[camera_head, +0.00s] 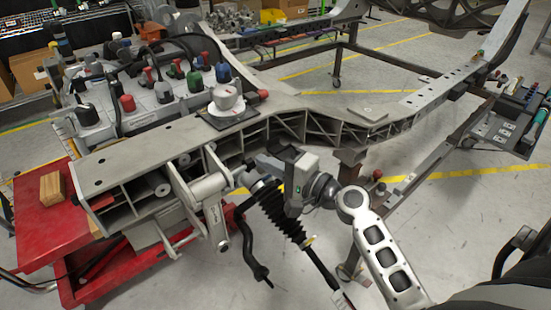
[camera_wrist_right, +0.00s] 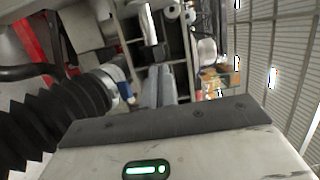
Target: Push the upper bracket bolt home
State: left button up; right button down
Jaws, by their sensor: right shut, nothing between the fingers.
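The pale bracket (camera_head: 213,217) hangs from the front of the grey chassis beam (camera_head: 150,155), with a thick cylindrical boss across it. In the right wrist view, a shiny metal cylinder (camera_wrist_right: 149,25), which looks like the upper bolt, lies ahead of the fingertips. A gap appears between them; how deep it sits is unclear. My right gripper (camera_head: 258,166) is beside the bracket, on its right, pointing left towards it. Its grey fingers are together and empty in the right wrist view (camera_wrist_right: 158,72). My left gripper is in neither view.
A black ribbed boot (camera_head: 283,215) hangs close under my right gripper; it fills the left of the wrist view. A dark curved bar (camera_head: 252,255) hangs below the bracket. A red cart (camera_head: 50,235) stands left. A white round part (camera_head: 228,97) sits on the beam.

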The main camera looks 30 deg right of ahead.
aim_at(242, 170)
jog(key=shift+a, duration=0.1)
jog(key=a, duration=0.2)
jog(key=a+p, duration=0.1)
jog(key=shift+s+a, duration=0.35)
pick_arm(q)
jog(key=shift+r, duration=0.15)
pick_arm(e)
jog(key=shift+a, duration=0.35)
jog(key=shift+d, duration=0.1)
jog(key=d, duration=0.1)
jog(key=d+b, duration=0.2)
jog(key=shift+w+d+f, duration=0.25)
jog(key=shift+w+d, duration=0.05)
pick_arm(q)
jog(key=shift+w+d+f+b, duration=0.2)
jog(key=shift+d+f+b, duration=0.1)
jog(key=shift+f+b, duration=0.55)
pick_arm(e)
jog(key=v, duration=1)
jog(key=shift+d+r, duration=0.2)
jog(key=shift+r, duration=0.05)
